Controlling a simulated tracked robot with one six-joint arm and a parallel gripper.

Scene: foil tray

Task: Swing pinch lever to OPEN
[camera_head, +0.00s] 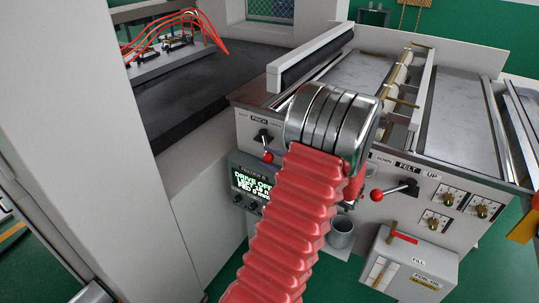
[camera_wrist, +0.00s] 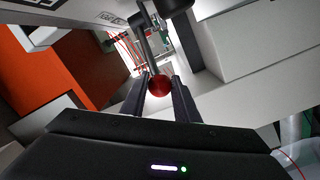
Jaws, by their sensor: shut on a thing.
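The pinch lever (camera_head: 263,137) is on the pale machine panel, under its PINCH label, in the head view. It hangs down, with its red knob (camera_head: 268,157) at the lower end. My gripper's tips are hidden behind my arm in the head view. In the wrist view, my gripper (camera_wrist: 160,90) has its two dark fingers closed on either side of the red knob (camera_wrist: 159,86). The lever's rod (camera_wrist: 147,45) runs up from the knob to a dark pivot.
The felt lever (camera_head: 408,186), with its own red knob, is to the right of my arm. A drive display (camera_head: 253,183) is below the pinch lever. A grey box (camera_head: 410,265) sticks out at lower right. A dark bench (camera_head: 200,90) with red cables lies at left.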

